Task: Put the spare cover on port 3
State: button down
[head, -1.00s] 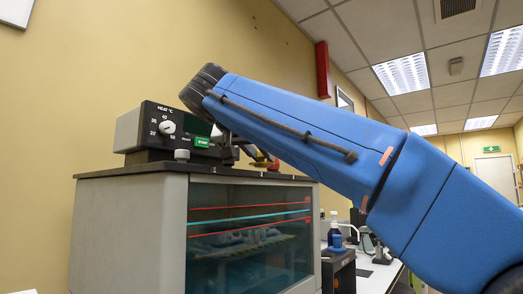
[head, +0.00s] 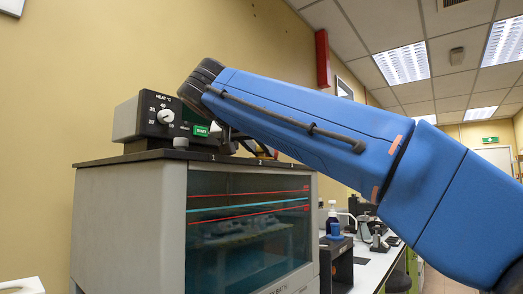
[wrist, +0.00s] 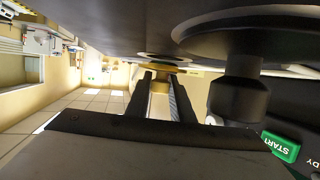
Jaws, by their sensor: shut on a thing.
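In the wrist view, the two dark fingers of my gripper (wrist: 160,90) are shut on a brass-yellow knob-like piece (wrist: 160,84), which I take to be the spare cover's handle. Its lower part is at a dark surface seen edge-on, and I cannot tell whether it touches. Beside it stands a wide dark disc with a black knob (wrist: 238,98), apart from my fingers. In the head view, my arm hides most of the gripper, which is low over the bath top (head: 120,161). I cannot see the port 3 opening.
The heater control box (head: 160,120), with a dial and a green START button (wrist: 281,146), stands at the back left of the bath top. A small grey knob (head: 180,142) is near its front. A bench with bottles (head: 333,215) lies to the right.

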jog(key=shift+w+a+f, duration=0.1)
jog(key=shift+a+f, duration=0.1)
jog(key=shift+f, duration=0.3)
jog(key=shift+w+a+f, duration=0.1)
jog(key=shift+a+f, duration=0.1)
jog(key=shift+f, duration=0.25)
jog(key=c, duration=1.5)
grip_release()
jog(key=shift+o, duration=0.2)
jog(key=shift+s, duration=0.1)
jog(key=v, duration=0.6)
jog(key=d+r+v, duration=0.1)
jog(key=v, duration=1.1)
jog(key=shift+d+r, duration=0.15)
jog(key=shift+r, duration=0.15)
